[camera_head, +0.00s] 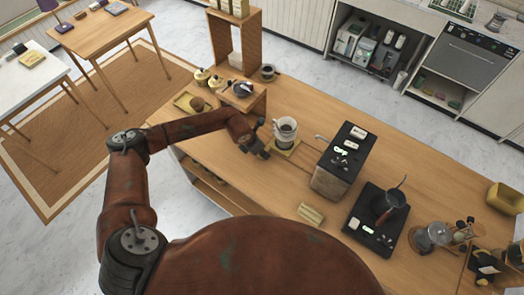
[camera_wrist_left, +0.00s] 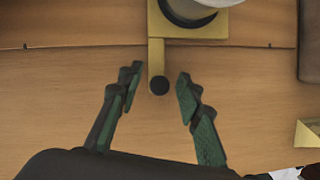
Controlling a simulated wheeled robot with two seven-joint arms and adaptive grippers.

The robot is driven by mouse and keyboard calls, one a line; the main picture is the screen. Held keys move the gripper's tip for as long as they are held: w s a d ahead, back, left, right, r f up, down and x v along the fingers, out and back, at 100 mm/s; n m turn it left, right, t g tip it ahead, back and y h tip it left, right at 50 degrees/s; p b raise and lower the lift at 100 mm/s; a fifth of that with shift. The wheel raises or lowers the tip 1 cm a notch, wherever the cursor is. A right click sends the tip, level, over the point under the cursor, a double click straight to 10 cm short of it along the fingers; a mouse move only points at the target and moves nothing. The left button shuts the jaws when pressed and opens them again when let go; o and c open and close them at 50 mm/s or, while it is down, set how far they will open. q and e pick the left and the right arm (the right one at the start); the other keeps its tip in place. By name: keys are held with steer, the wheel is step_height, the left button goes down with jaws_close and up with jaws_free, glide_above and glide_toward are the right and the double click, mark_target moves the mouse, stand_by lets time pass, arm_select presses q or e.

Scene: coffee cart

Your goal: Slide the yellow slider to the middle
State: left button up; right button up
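The yellow slider (camera_head: 281,151) is a flat plate on the wooden counter, with a white cup or jug (camera_head: 285,131) on it. In the left wrist view the slider (camera_wrist_left: 206,27) has a narrow handle running toward me, ending in a dark round knob (camera_wrist_left: 159,85). My left gripper (camera_wrist_left: 158,88) is open, with one finger on each side of the knob and visible gaps to both. It also shows in the head view (camera_head: 259,151), just left of the slider. My right gripper is not in view.
A dark-topped machine (camera_head: 344,152) stands right of the slider. Beyond it are a black hot plate with a pot (camera_head: 390,199) and a glass carafe (camera_head: 433,237). A small yellow block (camera_head: 310,214) lies nearer me. A low wooden stand (camera_head: 250,100) is behind.

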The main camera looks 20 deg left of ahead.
arm_select(q)
steer(key=shift+f, duration=0.15)
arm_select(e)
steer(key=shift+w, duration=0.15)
arm_select(q)
steer(key=shift+c, duration=0.6)
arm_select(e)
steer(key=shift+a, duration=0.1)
arm_select(q)
steer(key=c, duration=0.5)
jaws_close()
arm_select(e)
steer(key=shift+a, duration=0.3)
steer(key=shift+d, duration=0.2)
